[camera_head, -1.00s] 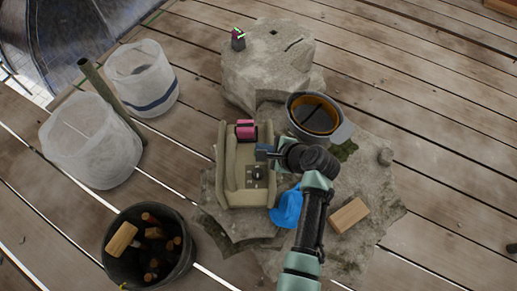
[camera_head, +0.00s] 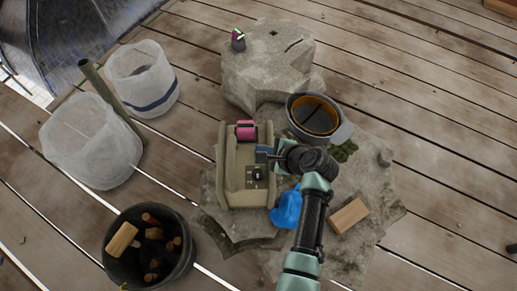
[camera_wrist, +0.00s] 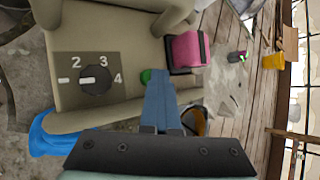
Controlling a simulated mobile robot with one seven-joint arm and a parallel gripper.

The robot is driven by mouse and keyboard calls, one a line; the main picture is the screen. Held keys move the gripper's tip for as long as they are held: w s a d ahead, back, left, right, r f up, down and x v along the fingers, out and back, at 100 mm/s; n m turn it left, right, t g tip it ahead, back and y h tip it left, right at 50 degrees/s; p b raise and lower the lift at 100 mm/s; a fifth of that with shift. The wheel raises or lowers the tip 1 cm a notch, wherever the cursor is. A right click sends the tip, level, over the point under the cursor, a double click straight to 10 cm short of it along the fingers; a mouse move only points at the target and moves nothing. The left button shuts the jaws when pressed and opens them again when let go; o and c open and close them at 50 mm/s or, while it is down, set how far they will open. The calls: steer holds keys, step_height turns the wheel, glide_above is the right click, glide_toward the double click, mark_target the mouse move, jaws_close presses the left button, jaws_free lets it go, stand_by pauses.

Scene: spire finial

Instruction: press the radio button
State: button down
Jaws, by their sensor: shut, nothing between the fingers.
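The beige radio (camera_head: 238,178) stands on the flat rock, with a pink block-shaped part (camera_head: 245,131) at its far end. In the wrist view, the radio (camera_wrist: 110,25) shows a dark dial (camera_wrist: 95,79) marked with numbers and a green button (camera_wrist: 146,75). My gripper (camera_head: 262,151) is over the right side of the radio. In the wrist view, its blue fingers (camera_wrist: 159,74) are together, empty, with their tips right beside the green button. They partly cover that area, and I cannot tell whether they touch the button.
A pot-like bowl (camera_head: 313,116) stands behind my gripper. A blue cloth-like item (camera_head: 287,210) and a wooden block (camera_head: 348,216) lie on the rock (camera_head: 375,195). A dark bucket (camera_head: 115,270) and white bags (camera_head: 90,140) stand at the left.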

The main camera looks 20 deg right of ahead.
steer(key=shift+r, duration=0.25)
step_height(320, 180, up, 6)
steer(key=p, duration=0.7)
stand_by(0.5)
